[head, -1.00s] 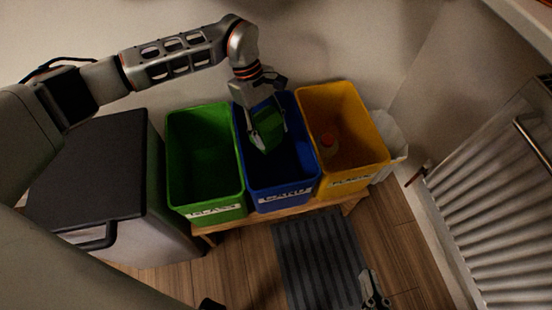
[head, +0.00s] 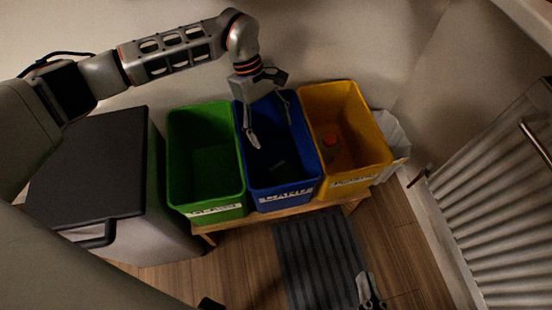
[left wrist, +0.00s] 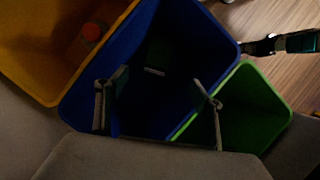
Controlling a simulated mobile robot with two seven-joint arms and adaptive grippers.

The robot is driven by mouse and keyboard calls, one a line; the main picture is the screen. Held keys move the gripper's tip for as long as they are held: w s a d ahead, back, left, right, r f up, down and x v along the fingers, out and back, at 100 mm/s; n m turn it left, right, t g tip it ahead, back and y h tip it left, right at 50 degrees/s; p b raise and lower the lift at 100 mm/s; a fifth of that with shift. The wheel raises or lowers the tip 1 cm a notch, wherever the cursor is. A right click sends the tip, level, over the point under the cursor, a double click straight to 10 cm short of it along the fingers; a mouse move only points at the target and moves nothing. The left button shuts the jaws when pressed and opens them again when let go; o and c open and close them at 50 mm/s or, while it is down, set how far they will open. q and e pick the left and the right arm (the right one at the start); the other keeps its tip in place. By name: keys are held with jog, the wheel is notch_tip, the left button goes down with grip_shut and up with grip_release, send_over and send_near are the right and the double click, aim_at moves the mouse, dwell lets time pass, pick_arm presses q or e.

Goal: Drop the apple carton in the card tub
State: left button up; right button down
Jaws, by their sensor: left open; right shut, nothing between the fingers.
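The green apple carton (head: 277,167) lies low inside the blue tub (head: 285,195), dim in its shadow. The carton also shows in the left wrist view (left wrist: 157,54), apart from my fingers. The blue tub's label is too blurred to read surely. My left gripper (head: 270,118) is open and empty above the blue tub, with its fingers pointing down at the opening; it also shows in the left wrist view (left wrist: 160,95). My right gripper (head: 371,300) is shut and empty at the bottom edge of the head view, over the floor near the grey mat.
A green tub (head: 207,208) stands left of the blue one, and a yellow tub (head: 360,172) holding a red-capped item (head: 330,143) stands right. All rest on a low wooden bench (head: 280,211). A dark-lidded bin (head: 95,170) is at left, a radiator (head: 495,190) at right.

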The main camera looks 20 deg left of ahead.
pick_arm(q)
jog(key=v, duration=1)
jog(key=shift+r, duration=0.35)
jog(key=shift+a, duration=0.1)
